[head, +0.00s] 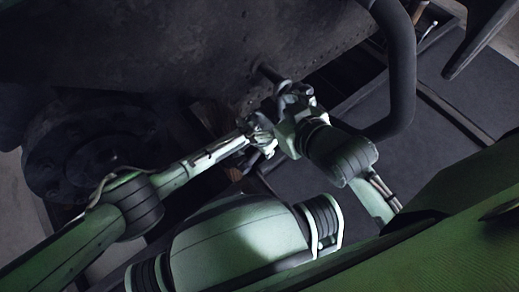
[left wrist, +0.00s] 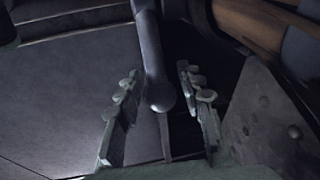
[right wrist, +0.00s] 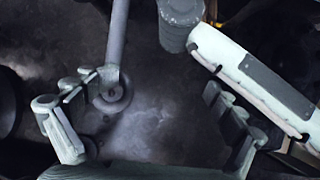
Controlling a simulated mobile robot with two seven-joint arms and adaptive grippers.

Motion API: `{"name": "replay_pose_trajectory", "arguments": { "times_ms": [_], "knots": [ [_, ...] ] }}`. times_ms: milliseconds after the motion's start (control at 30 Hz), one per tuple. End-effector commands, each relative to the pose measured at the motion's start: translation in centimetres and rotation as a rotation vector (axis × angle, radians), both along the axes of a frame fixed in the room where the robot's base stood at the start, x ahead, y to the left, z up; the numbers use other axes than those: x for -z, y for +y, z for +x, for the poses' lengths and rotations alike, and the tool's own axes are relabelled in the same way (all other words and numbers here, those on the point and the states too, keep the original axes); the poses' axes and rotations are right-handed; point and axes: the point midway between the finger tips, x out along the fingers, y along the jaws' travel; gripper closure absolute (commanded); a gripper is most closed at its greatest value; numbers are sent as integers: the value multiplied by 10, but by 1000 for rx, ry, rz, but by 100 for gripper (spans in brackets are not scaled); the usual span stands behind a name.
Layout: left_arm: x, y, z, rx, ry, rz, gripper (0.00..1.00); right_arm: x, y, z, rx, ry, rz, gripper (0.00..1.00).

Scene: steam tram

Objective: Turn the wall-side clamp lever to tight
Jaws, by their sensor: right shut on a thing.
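A dark grey rod with a rounded end, which looks like the clamp lever, comes down from the top in the right wrist view (right wrist: 117,35). My right gripper (right wrist: 158,88) has its fingers spaced well apart, the left one against the rod's end. A ball-ended rod (left wrist: 160,96) also shows between the fingers of my left gripper (left wrist: 160,88), which stand apart with gaps beside it. I cannot tell whether both views show the same rod. In the head view my right gripper (head: 284,112) and left gripper (head: 258,138) are close together, hiding the contact.
A dark riveted metal plate (head: 190,45) fills the upper left of the head view. A thick curved pipe (head: 402,70) hangs at the right. A round flanged part (head: 85,150) is at the left.

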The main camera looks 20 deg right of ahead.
Motion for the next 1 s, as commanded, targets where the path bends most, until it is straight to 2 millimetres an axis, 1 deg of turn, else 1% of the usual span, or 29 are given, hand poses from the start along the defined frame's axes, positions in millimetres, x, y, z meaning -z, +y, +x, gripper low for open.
{"name": "replay_pose_trajectory", "arguments": {
  "times_ms": [33, 100, 167, 200, 267, 300, 467, 567, 800, 900, 1000],
  "knots": [
    [2, 4, -1, -3, 3, 6, 61, -10, 3, 3, -7, -28, 6, 45],
    [3, 5, -1, -3, 5, 8, 61, -6, 3, 3, -9, -23, 3, 60],
    [4, 6, -2, -5, 6, 10, 61, -8, 4, 5, -12, -33, 3, 60],
    [4, 6, -2, -5, 7, 11, 61, -35, 11, 17, -21, -103, 21, 60],
    [4, 6, -2, -5, 8, 11, 61, -74, 19, 30, -32, -196, 50, 60],
    [3, 7, -3, -5, 8, 11, 61, -79, 20, 31, -34, -211, 54, 60],
    [-7, 8, -5, -5, 9, 11, 61, -75, 18, 30, -31, -201, 48, 60],
    [-18, 10, -7, -5, 9, 11, 61, -74, 17, 30, -30, -198, 46, 60],
    [-52, 11, -13, -4, 6, 8, 61, -73, 16, 30, -29, -196, 43, 60],
    [-64, 11, -15, -4, 6, 8, 61, -72, 16, 29, -28, -195, 43, 60],
    [-71, 13, -16, -5, 6, 9, 61, -72, 16, 29, -28, -194, 42, 60]
  ]
}}
